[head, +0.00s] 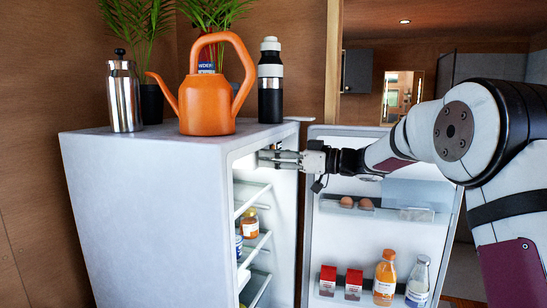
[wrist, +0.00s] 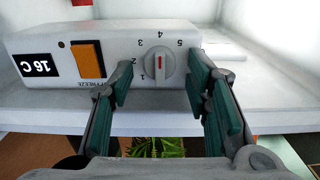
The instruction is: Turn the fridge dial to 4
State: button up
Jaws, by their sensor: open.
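The fridge (head: 150,190) stands with its door (head: 335,255) open. Its dial (wrist: 161,65) is a round grey knob on a white control box (wrist: 35,45), seen upside down in the wrist view, with the numbers 1 to 5 around it. The red line on the knob runs nearly vertical, its upper end roughly toward the 4; I cannot tell which end is the pointer. My gripper (wrist: 160,90) is open, its green-padded fingers apart on both sides of the dial, without clear contact. In the head view my gripper (head: 275,158) reaches into the fridge's upper part; the dial is hidden there.
Shelves (head: 250,197) with jars lie below my gripper. An orange watering can (head: 207,105), a steel press (head: 124,98) and a black bottle (head: 270,85) stand on top.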

jog(key=v, duration=1.2)
